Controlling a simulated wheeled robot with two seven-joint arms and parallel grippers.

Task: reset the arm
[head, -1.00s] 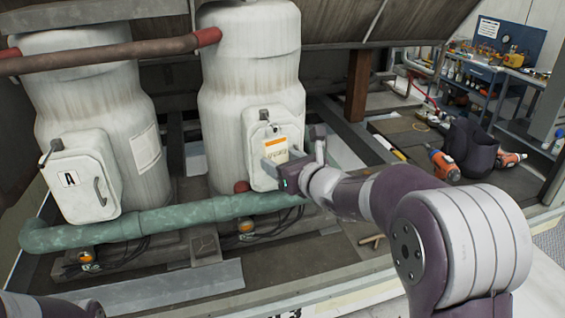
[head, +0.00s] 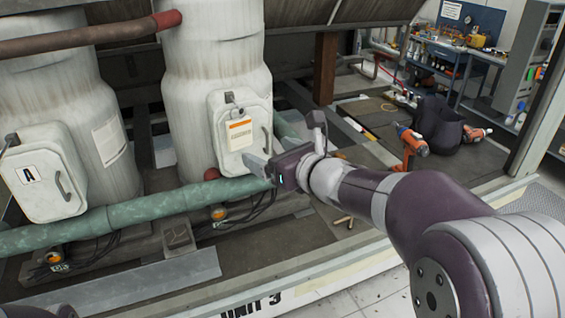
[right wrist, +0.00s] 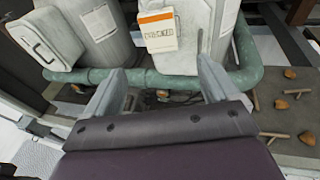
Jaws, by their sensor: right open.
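My right gripper (head: 262,160) is open and empty. In the head view it reaches in from the right, in front of the right white tank's box (head: 229,118) with its orange-topped label, and above the green pipe (head: 140,205). In the right wrist view its two grey fingers (right wrist: 158,90) are spread apart, with the green pipe and the labelled box beyond them. No object is between the fingers. Only a dark piece of my left arm shows at the bottom left edge of the head view; my left gripper is not seen.
Two white tanks (head: 205,60) stand behind the pipe; the left box (head: 45,172) bears a letter A. A brown pipe (head: 75,38) crosses above. An orange power tool (head: 411,142) and dark bag (head: 438,125) lie at right, before a blue workbench (head: 440,60). Open floor shows at bottom right.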

